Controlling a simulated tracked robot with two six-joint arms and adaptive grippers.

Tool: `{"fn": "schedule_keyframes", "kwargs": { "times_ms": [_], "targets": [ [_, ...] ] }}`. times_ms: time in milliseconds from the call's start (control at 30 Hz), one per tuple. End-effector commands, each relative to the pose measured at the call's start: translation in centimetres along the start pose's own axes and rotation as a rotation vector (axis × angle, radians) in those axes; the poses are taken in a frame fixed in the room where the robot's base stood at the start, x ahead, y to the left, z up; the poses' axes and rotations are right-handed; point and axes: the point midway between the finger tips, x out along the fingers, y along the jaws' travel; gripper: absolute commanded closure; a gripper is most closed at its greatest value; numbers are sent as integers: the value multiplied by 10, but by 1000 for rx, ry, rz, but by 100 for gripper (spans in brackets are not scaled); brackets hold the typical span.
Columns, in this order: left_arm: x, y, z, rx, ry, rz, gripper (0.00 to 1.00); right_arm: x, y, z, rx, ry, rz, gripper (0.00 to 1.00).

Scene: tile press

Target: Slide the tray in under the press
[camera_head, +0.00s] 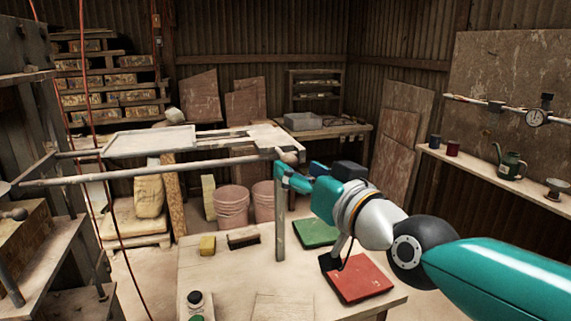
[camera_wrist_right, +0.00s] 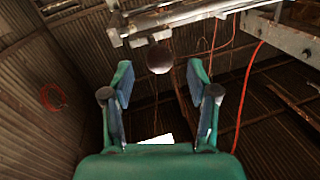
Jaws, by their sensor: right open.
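The tray (camera_head: 150,142) is a pale flat plate lying across rails at the left middle of the head view. The press (camera_head: 30,90) stands at the far left, only partly in view. A round brown knob (camera_head: 289,157) sits near the right end of the long front rail (camera_head: 160,171). In the right wrist view the knob (camera_wrist_right: 158,57) shows just past and between my right gripper's (camera_wrist_right: 160,72) spread fingers, with no visible grip on it. The right gripper (camera_head: 283,171) is open in the head view, close under the knob. My left gripper is out of view.
A worktable (camera_head: 225,285) below holds a green book (camera_head: 317,232), a red book (camera_head: 358,278), a yellow block (camera_head: 207,245) and a dark brush (camera_head: 243,239). Pink buckets (camera_head: 232,207) stand behind it. A shelf (camera_head: 490,172) with cups runs along the right wall.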

Motion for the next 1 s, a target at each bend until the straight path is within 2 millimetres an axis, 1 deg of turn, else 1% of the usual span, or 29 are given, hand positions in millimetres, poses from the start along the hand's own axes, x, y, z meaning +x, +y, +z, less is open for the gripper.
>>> {"fn": "schedule_keyframes", "kwargs": {
  "times_ms": [33, 100, 233, 400, 633, 667, 1000],
  "targets": [
    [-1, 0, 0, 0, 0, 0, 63, 10, 0, 0, 0, -2, 0, 41],
    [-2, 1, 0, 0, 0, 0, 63, 20, 0, 0, 0, -1, 1, 41],
    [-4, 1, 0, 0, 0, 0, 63, 34, 0, 0, 0, 0, 1, 41],
    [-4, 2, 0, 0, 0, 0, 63, 41, 0, 0, 0, 1, 1, 41],
    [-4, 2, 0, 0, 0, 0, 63, 42, 0, 0, 0, 1, 1, 41],
    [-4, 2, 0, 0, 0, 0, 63, 42, 0, 0, 0, 1, 1, 43],
    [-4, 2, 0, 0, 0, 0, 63, 41, 0, 0, 0, 1, 0, 99]
  ]
}}
